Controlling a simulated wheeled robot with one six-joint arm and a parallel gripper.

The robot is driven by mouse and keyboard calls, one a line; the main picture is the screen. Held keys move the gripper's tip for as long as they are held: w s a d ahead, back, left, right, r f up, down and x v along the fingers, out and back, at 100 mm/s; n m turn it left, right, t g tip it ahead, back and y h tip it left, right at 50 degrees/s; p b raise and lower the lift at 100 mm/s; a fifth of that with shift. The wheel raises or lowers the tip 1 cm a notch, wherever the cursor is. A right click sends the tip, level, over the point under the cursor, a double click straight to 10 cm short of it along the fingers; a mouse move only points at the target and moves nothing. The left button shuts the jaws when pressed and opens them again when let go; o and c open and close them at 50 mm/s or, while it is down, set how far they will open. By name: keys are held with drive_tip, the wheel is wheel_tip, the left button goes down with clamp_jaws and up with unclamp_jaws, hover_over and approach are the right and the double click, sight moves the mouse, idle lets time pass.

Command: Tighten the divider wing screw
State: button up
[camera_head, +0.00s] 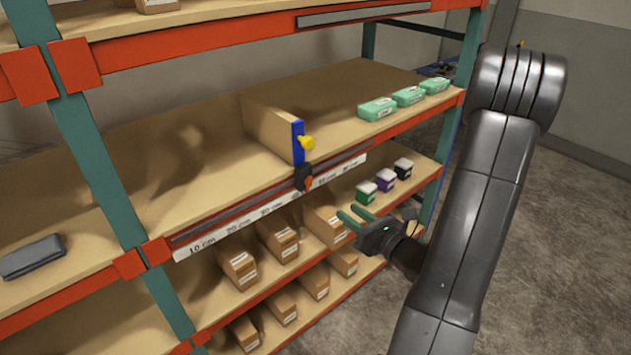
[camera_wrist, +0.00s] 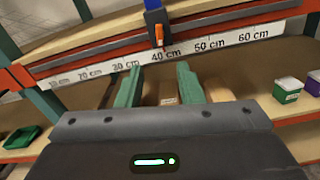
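The divider (camera_head: 270,127) is a tan upright panel on the middle shelf, with a blue front bracket (camera_head: 298,141). A yellow knob, apparently the wing screw (camera_head: 308,143), sticks out from the bracket's front. Below it a dark clamp (camera_head: 303,177) with an orange pointer sits on the shelf's rail. In the wrist view the blue bracket (camera_wrist: 153,5) is at the top edge, and the orange pointer (camera_wrist: 159,33) is near the 40 cm mark. The yellow knob is out of that view. My gripper (camera_head: 349,214) is open and empty, below and right of the clamp; its green fingers (camera_wrist: 159,68) point toward the shelf.
A white centimetre scale (camera_head: 240,228) runs along the shelf front. Green boxes (camera_head: 378,108) stand on the middle shelf at right. Small jars (camera_head: 385,180) and cardboard boxes (camera_head: 279,240) are on lower shelves. A grey case (camera_head: 33,256) lies at left.

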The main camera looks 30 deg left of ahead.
sight(311, 185)
drive_tip(key=p+x, duration=0.3)
drive_tip(key=x, duration=1)
drive_tip(key=shift+w+a+f, duration=0.1)
drive_tip(key=shift+a, duration=0.25)
clamp_jaws()
